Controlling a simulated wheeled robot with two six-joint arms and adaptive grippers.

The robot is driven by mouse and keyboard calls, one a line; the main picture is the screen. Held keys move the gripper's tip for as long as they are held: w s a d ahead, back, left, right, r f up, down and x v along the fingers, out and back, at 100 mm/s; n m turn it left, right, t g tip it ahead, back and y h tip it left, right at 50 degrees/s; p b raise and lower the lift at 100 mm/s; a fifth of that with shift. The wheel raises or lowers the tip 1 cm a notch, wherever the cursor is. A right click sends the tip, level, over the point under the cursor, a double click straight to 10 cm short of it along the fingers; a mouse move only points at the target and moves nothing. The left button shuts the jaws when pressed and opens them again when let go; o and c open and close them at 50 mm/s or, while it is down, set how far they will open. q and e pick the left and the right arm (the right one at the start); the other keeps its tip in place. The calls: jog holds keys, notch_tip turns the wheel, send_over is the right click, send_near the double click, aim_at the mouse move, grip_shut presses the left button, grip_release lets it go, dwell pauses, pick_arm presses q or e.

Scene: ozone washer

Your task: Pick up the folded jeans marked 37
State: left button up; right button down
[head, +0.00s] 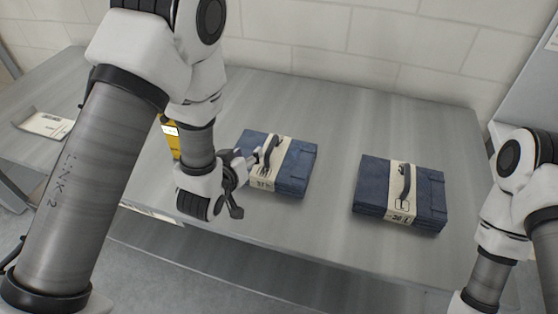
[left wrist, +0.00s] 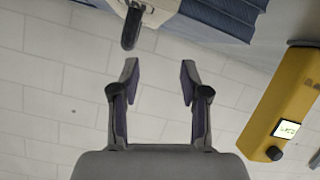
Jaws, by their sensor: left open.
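The folded blue jeans marked 37 (head: 297,167) lie on the grey metal table, wrapped by a cream band with a dark loop handle (head: 273,155). My left gripper (head: 245,184) is open and empty at the left side of this stack, close to the band. In the left wrist view, the two fingers (left wrist: 158,80) are spread apart, and the dark handle (left wrist: 131,27) is just beyond the fingertips, towards the left finger. The jeans (left wrist: 226,14) show at the top there. I cannot tell whether a finger touches the stack. My right gripper is out of view.
A second folded jeans stack (head: 429,194), apparently marked 36, lies to the right on the table (head: 330,225). A yellow device (head: 172,140) with a lit display stands behind my left arm and shows in the left wrist view (left wrist: 287,105). A white tray (head: 45,124) lies far left.

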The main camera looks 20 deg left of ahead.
aim_at(269, 147)
pick_arm(q)
jog(key=d, duration=0.1)
jog(key=d+m, duration=0.1)
jog(key=d+m+h, duration=0.1)
jog(key=d, duration=0.1)
jog(key=shift+w+r, duration=0.15)
jog(key=shift+r, duration=0.1)
jog(key=p+x, duration=0.1)
jog(key=x, duration=0.2)
jog(key=p+x, duration=0.1)
jog(key=x, duration=0.3)
jog(key=shift+w+a+r+p, duration=0.15)
jog(key=shift+w+r+p, duration=0.05)
jog(key=shift+p, duration=0.2)
jog(key=shift+w+f, duration=0.15)
jog(key=shift+a, duration=0.1)
jog(key=shift+c, duration=0.8)
grip_shut()
